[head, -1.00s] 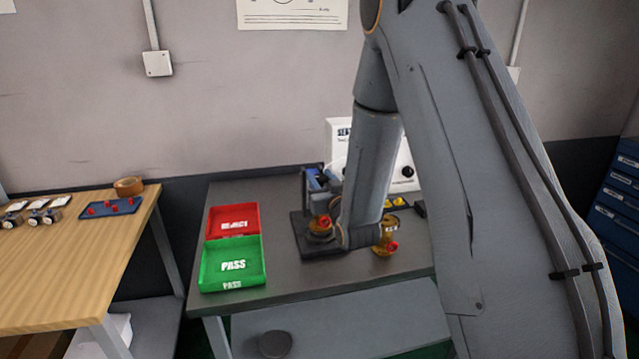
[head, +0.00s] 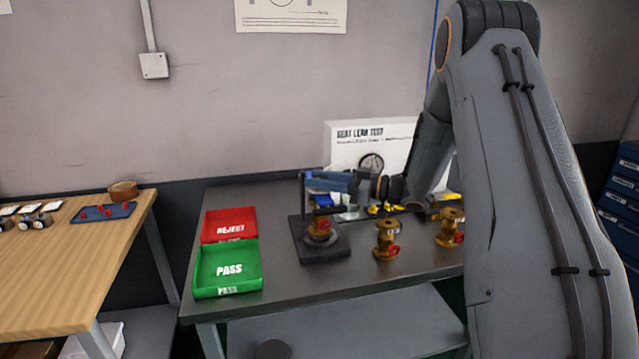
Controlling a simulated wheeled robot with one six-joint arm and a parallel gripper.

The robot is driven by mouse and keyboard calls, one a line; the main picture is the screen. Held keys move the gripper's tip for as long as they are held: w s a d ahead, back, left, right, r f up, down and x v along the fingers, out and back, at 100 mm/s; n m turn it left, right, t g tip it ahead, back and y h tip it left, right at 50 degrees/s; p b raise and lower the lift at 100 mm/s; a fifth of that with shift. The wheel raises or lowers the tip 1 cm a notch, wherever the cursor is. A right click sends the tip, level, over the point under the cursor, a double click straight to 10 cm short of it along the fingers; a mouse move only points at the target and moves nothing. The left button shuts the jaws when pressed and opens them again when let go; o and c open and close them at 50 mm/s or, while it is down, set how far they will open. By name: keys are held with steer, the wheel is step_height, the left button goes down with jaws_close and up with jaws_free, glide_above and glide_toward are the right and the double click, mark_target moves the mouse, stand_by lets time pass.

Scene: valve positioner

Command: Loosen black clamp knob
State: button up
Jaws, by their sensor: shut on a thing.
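The clamp fixture (head: 301,215) is a dark upright post on a black base plate, on the grey bench. A brass valve (head: 320,232) with a red part sits upright on its base. My gripper (head: 322,181) reaches in level from the right, at the top of the fixture above this valve. Its jaws are shut at the place of the black clamp knob. The knob is too small and too covered by the jaws to make out clearly, and I cannot see whether it has turned.
Two brass valves with red handles, one nearer (head: 387,240) and one farther right (head: 450,228), stand right of the fixture. A red REJECT tray (head: 229,226) and green PASS tray (head: 228,270) lie to its left. A white SEAT LEAK TEST panel (head: 345,140) stands behind.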

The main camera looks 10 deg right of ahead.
steer(key=shift+n+g+y+b, duration=0.85)
steer(key=shift+n+g, duration=0.65)
steer(key=shift+g, duration=0.7)
steer(key=shift+r+y, duration=0.15)
steer(key=shift+y, duration=0.1)
steer(key=o, duration=1.1)
steer(key=shift+a, duration=0.15)
steer(key=shift+c, duration=0.2)
steer(key=shift+d, duration=0.2)
steer(key=b+v, duration=0.1)
steer(key=v, duration=0.6)
steer(key=shift+d+b, duration=0.3)
